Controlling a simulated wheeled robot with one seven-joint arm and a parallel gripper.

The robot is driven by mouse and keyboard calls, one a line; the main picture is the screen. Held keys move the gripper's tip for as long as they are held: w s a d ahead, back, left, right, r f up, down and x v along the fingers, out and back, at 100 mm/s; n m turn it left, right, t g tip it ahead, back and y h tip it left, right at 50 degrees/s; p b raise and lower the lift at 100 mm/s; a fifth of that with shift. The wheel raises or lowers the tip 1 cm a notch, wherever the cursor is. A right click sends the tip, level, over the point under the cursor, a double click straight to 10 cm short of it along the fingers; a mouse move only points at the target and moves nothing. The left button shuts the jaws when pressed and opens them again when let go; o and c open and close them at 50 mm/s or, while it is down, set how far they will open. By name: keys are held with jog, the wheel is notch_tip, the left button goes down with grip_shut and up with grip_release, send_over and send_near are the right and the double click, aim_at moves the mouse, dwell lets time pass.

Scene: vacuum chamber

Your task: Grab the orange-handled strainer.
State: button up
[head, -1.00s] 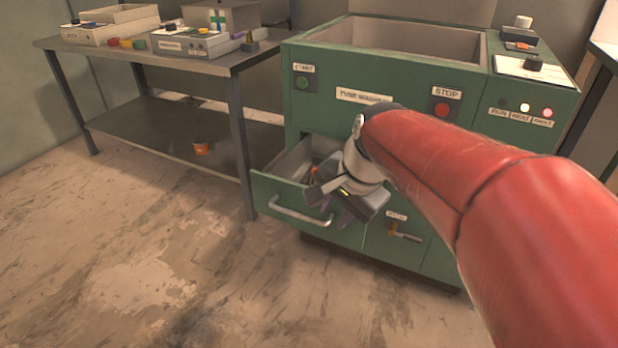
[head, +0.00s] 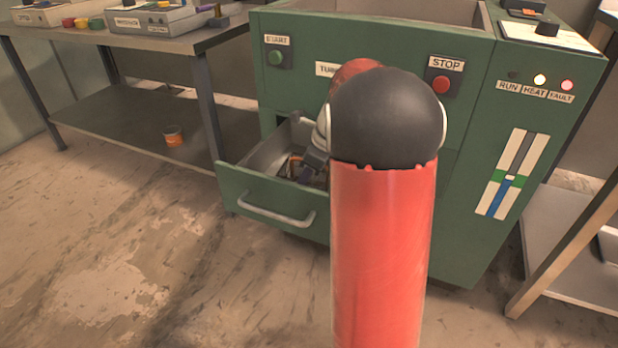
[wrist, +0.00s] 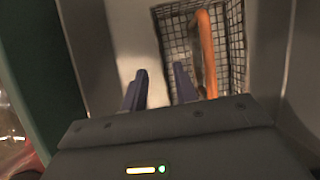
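The strainer is a dark wire-mesh basket (wrist: 232,42) with an orange handle (wrist: 205,55). It lies inside the open drawer (head: 265,205) of the green machine, and in the head view only a small part of the drawer's contents shows. My gripper (wrist: 160,88) is at the drawer in the wrist view, its two dark fingers apart with nothing between them. The handle is just right of the right finger, and the mesh stretches behind and beyond it. In the head view my arm hides most of the gripper.
The green machine (head: 440,200) has a STOP button (head: 441,85) and lit HEAT and FAULT lamps. The drawer's pale walls (wrist: 118,35) are close around my gripper. The floor in front is open.

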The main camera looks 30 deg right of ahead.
jog(key=x, duration=0.4)
jog(key=shift+d+b, duration=0.25)
jog(key=shift+b, duration=0.1)
grip_shut()
jog(key=shift+r, duration=0.2)
